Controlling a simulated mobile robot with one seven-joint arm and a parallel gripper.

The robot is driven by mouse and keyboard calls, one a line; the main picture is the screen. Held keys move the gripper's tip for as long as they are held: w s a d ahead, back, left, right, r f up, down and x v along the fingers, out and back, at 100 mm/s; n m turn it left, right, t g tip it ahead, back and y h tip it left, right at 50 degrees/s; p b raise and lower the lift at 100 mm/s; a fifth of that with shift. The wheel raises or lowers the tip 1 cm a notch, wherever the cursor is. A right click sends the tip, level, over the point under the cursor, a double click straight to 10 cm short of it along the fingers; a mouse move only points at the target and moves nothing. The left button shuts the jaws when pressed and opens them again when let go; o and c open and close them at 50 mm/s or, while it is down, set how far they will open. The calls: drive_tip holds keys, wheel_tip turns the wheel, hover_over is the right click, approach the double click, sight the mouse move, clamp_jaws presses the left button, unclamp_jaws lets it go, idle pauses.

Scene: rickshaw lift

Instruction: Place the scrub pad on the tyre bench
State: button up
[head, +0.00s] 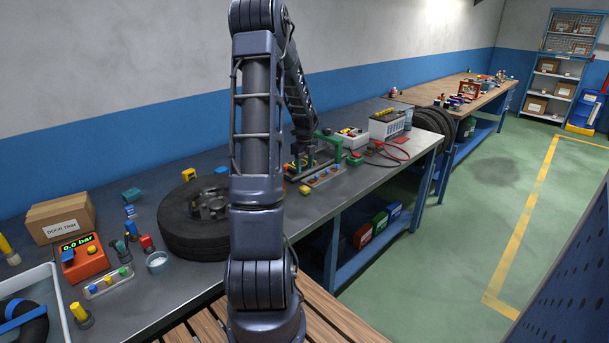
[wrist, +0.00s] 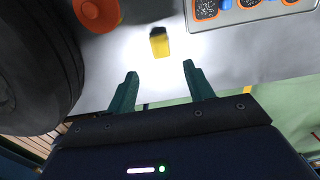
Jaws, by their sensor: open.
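My gripper (wrist: 160,75) is open, with nothing between its teal fingers. In the wrist view a small yellow block with a dark end (wrist: 159,45), possibly the scrub pad, lies on the grey bench just beyond the fingertips, apart from them. It also shows in the head view (head: 305,190) below my gripper. The grey bench (head: 350,185) carries a tyre (head: 190,235), so it may be the tyre bench; I cannot tell for certain. My arm hides part of the bench and the tyre's right side in the head view.
A battery (head: 388,125), red cables (head: 390,153) and a green frame (head: 330,143) stand farther along. A cardboard box (head: 60,218) and orange gauge (head: 84,258) are at left. A wooden bench (head: 450,97) stands beyond.

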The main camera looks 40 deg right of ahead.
drive_tip(key=w+a+r+n+t, duration=0.1)
drive_tip(key=a+r+n, duration=0.8)
drive_tip(key=a, duration=0.6)
drive_tip(key=w+a+r+n+t, duration=0.1)
drive_tip(key=a+r+n, duration=0.8)
drive_tip(key=a, duration=0.5)
drive_tip(key=s+a+r+n+t, duration=0.1)
drive_tip(key=s+a+r+n, duration=0.1)
drive_tip(key=s+a+n, duration=0.6)
drive_tip(key=s+a+r+n+t, duration=0.1)
drive_tip(key=s+a+r+n, duration=0.1)
drive_tip(key=s+a+n, duration=0.5)
drive_tip(key=a+n, duration=0.3)
drive_tip(key=a, duration=0.3)
drive_tip(key=shift+s+r+t, duration=0.3)
drive_tip(key=shift+s+r, duration=0.05)
